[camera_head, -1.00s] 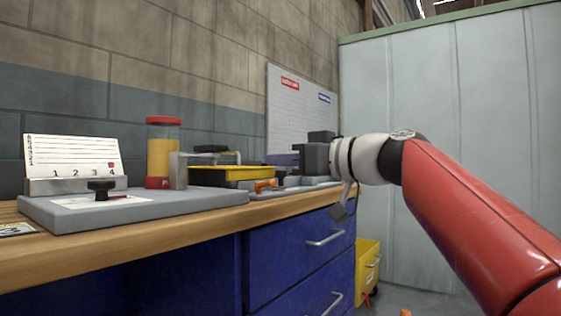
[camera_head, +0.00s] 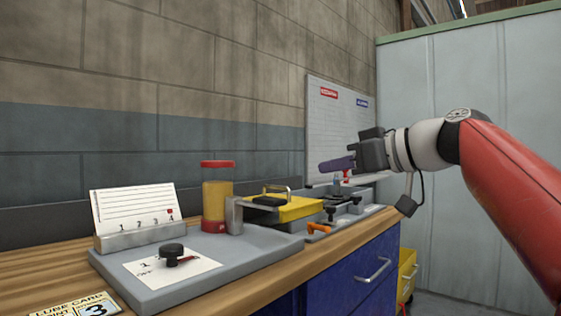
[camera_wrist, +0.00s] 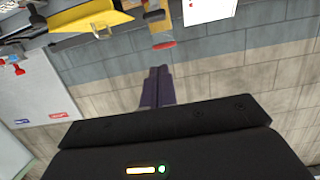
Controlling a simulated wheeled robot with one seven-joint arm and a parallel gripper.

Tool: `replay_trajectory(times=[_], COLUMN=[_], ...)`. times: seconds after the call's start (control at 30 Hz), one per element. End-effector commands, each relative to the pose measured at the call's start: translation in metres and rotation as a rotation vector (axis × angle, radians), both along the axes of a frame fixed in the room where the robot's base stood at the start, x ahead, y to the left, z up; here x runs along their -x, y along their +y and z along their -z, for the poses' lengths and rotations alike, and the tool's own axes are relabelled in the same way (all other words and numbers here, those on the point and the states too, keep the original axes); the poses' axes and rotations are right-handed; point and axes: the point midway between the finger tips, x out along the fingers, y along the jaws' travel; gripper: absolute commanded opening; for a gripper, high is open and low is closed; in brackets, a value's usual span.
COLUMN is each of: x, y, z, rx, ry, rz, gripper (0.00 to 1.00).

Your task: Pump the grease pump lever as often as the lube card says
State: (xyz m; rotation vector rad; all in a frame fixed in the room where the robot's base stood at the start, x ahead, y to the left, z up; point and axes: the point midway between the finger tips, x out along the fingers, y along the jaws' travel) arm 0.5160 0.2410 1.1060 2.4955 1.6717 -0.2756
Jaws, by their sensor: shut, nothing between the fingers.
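A cylinder of yellow grease with a red cap and red base (camera_head: 217,195) stands at the back of the grey bench plate. A grey upright part (camera_head: 234,215) adjoins its right side; I cannot tell if this is the pump lever. The lube card (camera_head: 75,308) lies at the bottom left, cut by the picture edge, and shows a large 3. My gripper (camera_head: 337,164) is shut and empty, its purple fingers in the air over the right part of the bench, apart from the pump. The fingers (camera_wrist: 156,88) are together in the wrist view, where the cylinder (camera_wrist: 157,22) shows at the top.
A black knob with a red pointer (camera_head: 172,252) sits on a white label. Behind it stands a card numbered 1 to 4 (camera_head: 132,208), with a red mark at 4. A yellow tray (camera_head: 288,208) and an orange handle (camera_head: 318,228) are right of the pump. A whiteboard (camera_head: 335,120) stands behind.

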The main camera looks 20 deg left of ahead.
Motion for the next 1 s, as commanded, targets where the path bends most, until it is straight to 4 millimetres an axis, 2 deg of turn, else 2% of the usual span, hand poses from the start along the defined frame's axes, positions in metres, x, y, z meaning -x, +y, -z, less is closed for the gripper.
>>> replay_trajectory(times=[0.03, 0.1, 0.6, 0.77, 1.0], x=[-0.001, -0.002, -0.003, -0.01, -0.029], y=[-0.002, -0.004, -0.001, 0.017, 0.065], z=[-0.01, -0.011, -0.009, -0.005, 0.006], rx=[0.008, 0.016, 0.021, 0.02, 0.021], ry=[0.004, 0.008, 0.013, 0.013, 0.014], rz=[0.002, 0.002, 0.002, -0.002, -0.004], gripper=[0.0, 0.0, 0.0, 0.0, 0.0])
